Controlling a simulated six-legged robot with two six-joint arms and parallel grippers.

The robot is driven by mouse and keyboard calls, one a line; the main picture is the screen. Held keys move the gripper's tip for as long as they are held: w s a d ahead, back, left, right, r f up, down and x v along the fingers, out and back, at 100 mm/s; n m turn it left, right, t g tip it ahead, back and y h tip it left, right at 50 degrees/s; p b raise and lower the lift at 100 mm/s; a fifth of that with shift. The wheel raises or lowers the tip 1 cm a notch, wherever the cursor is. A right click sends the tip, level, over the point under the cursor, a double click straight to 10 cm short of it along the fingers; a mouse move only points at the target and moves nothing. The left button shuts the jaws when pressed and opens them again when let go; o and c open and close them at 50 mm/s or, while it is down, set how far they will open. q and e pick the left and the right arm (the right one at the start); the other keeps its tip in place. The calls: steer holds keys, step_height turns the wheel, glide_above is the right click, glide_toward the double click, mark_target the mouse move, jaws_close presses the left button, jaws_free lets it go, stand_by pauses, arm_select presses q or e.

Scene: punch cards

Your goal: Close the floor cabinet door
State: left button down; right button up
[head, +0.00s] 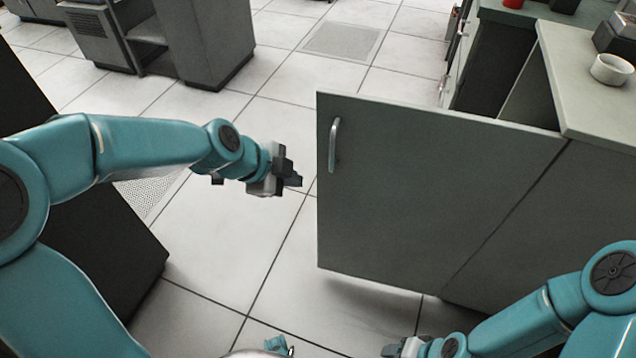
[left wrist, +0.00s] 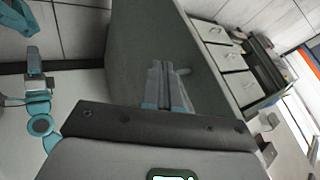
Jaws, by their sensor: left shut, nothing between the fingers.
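The grey cabinet door (head: 420,190) stands wide open on the floor cabinet (head: 590,200), swung out over the floor. Its vertical metal handle (head: 334,145) is near the door's free left edge. My left gripper (head: 296,181) is shut and empty, just left of that free edge in the head view, with a small gap in the picture. In the left wrist view my closed fingers (left wrist: 170,88) point at the grey door panel (left wrist: 140,45). My right gripper (head: 397,348) is low at the bottom edge, below the door; its fingers are not clear.
A white bowl (head: 611,69) stands on the cabinet's countertop (head: 580,60). Dark cabinet blocks stand at the left (head: 90,250) and back left (head: 200,40). Tiled floor (head: 240,240) is clear between the left block and the door.

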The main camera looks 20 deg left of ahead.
mark_target(319, 176)
arm_select(q)
steer(key=w+d+f, duration=0.1)
steer(key=w+f, duration=0.1)
steer(key=w+d+f, duration=0.1)
steer(key=w+f, duration=0.1)
steer(key=w, duration=0.1)
steer(key=w+d+f, duration=0.1)
steer(key=w+f, duration=0.2)
steer(key=shift+f, duration=0.1)
steer(key=shift+w+f, duration=0.1)
steer(key=shift+w, duration=0.15)
